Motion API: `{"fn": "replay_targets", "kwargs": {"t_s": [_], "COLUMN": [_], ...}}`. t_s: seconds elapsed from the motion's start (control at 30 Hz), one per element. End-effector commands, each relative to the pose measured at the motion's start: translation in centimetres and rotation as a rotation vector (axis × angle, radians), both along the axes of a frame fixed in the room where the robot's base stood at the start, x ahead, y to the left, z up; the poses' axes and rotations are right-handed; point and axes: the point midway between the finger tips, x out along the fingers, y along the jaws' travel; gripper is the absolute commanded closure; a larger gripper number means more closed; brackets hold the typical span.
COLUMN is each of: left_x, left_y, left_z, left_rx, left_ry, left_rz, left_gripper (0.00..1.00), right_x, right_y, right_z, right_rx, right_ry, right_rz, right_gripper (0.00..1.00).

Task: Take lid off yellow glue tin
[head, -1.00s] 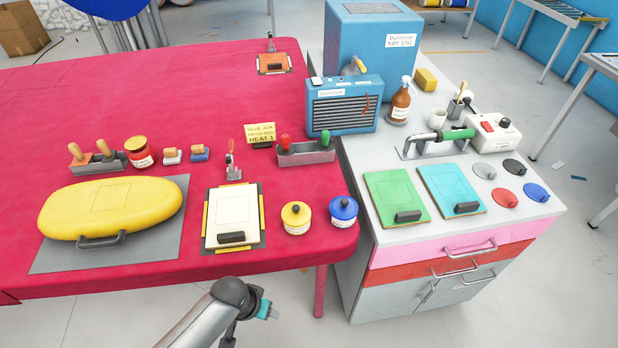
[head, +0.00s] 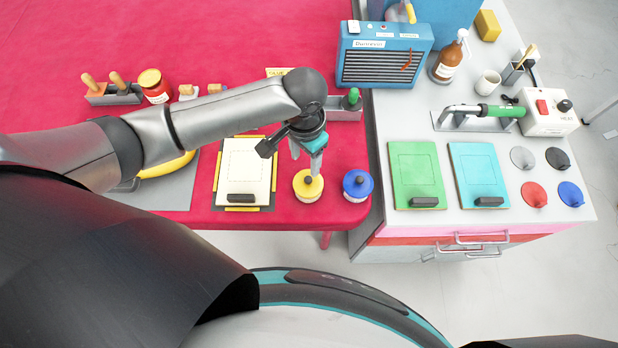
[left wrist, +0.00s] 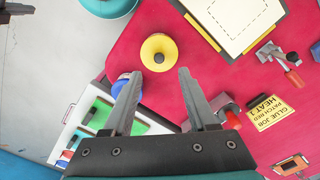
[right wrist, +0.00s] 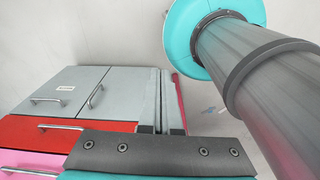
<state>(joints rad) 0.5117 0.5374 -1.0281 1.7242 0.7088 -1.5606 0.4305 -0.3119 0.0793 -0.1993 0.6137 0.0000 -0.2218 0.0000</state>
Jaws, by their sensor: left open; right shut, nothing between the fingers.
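The yellow glue tin (head: 308,191) stands near the front edge of the red table, its yellow lid (head: 308,184) on top with a dark round knob. The lid (left wrist: 159,51) shows from above in the left wrist view, just beyond the fingertips. My left gripper (head: 308,165) is open and empty, fingers pointing down above and slightly behind the tin, apart from it. In its own wrist view the two fingers (left wrist: 159,85) are spread wide. My right gripper (right wrist: 161,90) is shut and empty, facing the cabinet's drawers and doors.
A blue-lidded tin (head: 357,186) stands close to the right of the yellow one. A clipboard with a white sheet (head: 243,170) lies to its left. The grey tool holder (head: 343,114) is behind. The white cabinet top (head: 465,160) holds green and teal boards and several coloured discs.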

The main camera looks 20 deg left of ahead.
Motion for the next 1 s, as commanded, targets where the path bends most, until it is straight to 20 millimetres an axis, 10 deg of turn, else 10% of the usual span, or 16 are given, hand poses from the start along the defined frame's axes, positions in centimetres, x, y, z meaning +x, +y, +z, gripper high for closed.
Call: {"fn": "replay_targets", "kwargs": {"t_s": [1.0], "left_x": [0.2], "left_y": [-0.5], "left_z": [-9.2], "left_rx": [-0.002], "left_ry": [-0.003], "left_rz": [-0.001], "left_gripper": [0.42], "right_x": [1.4], "right_y": [0.1], "right_z": [-1.1], "right_rx": [0.002], "right_ry": [-0.023], "right_rz": [0.002], "right_gripper": [1.0]}}
